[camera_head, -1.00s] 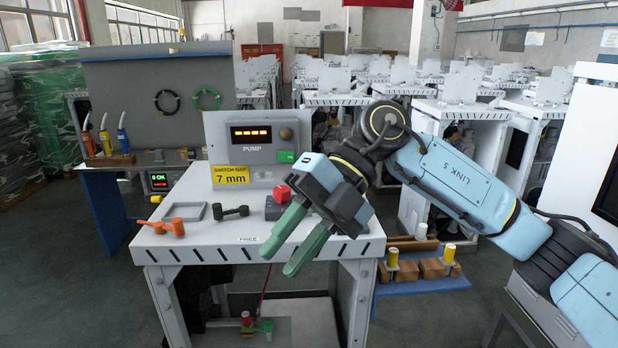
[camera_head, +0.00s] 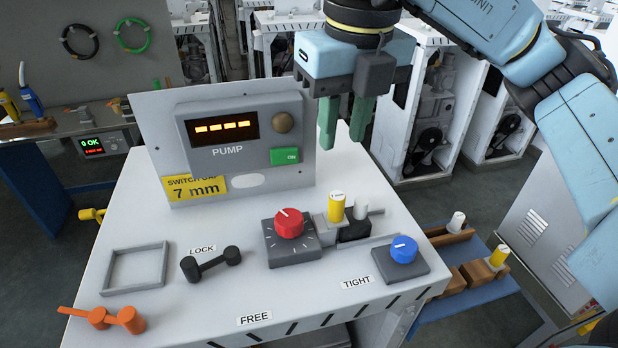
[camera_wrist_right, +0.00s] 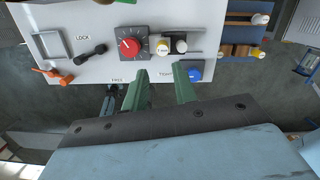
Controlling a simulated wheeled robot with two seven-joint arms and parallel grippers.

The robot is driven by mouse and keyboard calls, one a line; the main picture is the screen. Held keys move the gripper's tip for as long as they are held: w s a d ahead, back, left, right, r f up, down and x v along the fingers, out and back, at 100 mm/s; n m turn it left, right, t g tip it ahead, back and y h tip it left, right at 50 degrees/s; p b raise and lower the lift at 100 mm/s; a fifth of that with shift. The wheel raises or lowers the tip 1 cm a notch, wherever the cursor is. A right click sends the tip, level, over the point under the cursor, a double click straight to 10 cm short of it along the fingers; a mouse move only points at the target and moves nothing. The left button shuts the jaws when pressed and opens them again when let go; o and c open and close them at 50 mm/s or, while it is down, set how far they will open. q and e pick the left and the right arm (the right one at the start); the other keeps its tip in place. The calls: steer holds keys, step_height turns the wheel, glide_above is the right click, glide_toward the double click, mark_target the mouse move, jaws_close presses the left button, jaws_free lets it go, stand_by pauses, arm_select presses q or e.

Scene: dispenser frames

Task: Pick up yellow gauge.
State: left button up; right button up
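A yellow gauge (camera_head: 336,207) with a pale labelled top stands upright in the fixture on the white table, between the red knob (camera_head: 289,223) and a small silver cylinder (camera_head: 360,210). It also shows in the right wrist view (camera_wrist_right: 163,47). My left gripper is not in view.
The pump panel (camera_head: 240,140) with a "7 mm" sign stands at the back of the table. A blue knob (camera_head: 404,249), a dark dumbbell-shaped handle (camera_head: 211,263), a grey frame (camera_head: 136,269) and an orange handle (camera_head: 117,319) lie around. The table's front middle is clear.

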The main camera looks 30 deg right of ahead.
glide_above(338, 196)
steer(key=s, duration=0.1)
step_height(338, 196, down, 4)
steer(key=f, duration=0.2)
steer(key=shift+w+f+b, duration=0.2)
steer(key=shift+f+b, duration=0.15)
steer(key=shift+f, duration=0.5)
steer(key=shift+w+f, duration=0.1)
steer(key=shift+f, duration=0.15)
steer(key=f, duration=0.1)
steer(key=f+p, duration=0.1)
steer(key=f, duration=0.1)
steer(key=shift+w+f, duration=0.2)
steer(key=shift+f, duration=0.65)
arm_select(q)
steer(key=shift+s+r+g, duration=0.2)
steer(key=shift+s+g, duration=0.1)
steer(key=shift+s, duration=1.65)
arm_select(e)
jaws_close()
